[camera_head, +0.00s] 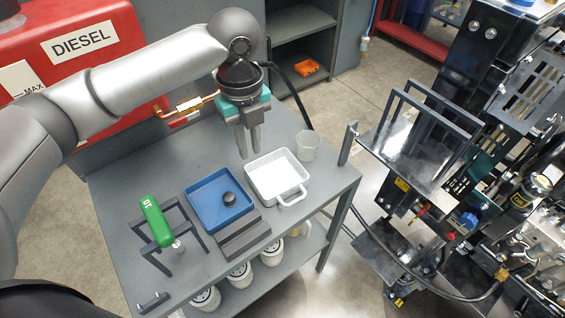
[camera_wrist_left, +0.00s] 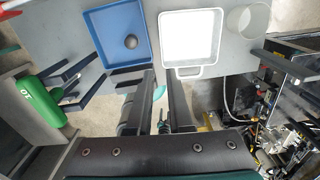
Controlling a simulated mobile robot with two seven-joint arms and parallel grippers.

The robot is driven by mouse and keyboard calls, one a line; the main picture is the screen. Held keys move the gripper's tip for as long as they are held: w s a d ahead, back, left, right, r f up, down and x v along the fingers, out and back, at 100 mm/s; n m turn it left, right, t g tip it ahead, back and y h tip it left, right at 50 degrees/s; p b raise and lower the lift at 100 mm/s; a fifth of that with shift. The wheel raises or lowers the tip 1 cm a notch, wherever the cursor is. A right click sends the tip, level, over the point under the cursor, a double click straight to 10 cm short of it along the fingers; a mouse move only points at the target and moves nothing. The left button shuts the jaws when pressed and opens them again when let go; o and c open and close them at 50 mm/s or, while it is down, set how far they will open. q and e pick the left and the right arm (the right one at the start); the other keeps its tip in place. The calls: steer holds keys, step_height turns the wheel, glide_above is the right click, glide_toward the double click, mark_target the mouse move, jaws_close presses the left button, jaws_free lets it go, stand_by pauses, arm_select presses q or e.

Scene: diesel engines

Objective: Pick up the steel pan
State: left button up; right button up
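The only pan-like thing that fits is a shallow, rectangular, white pan (camera_head: 265,187) with a loop handle at its front; it looks white rather than bare steel. It sits on the grey workbench (camera_head: 130,205), right of a blue tray. In the left wrist view the white pan (camera_wrist_left: 168,42) lies ahead of the fingers, slightly right, handle towards me. My left gripper (camera_head: 249,154) points down above the bench near the pan's back left corner. Its fingers are apart with nothing between them; the gap also shows in the left wrist view (camera_wrist_left: 163,82). My right gripper is not in view.
The blue tray (camera_head: 207,207) holds a dark round knob (camera_head: 229,198). A translucent cup (camera_head: 307,146) stands just behind the pan's right side. A large engine (camera_head: 480,170) stands right of the bench.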

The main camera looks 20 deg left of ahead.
arm_select(q)
steer(key=b, duration=0.2)
glide_above(255, 185)
step_height(255, 185, down, 8)
steer(key=f, duration=0.1)
steer(key=shift+f+b, duration=0.65)
steer(key=shift+f, duration=2.25)
jaws_close()
steer(key=shift+r, duration=0.1)
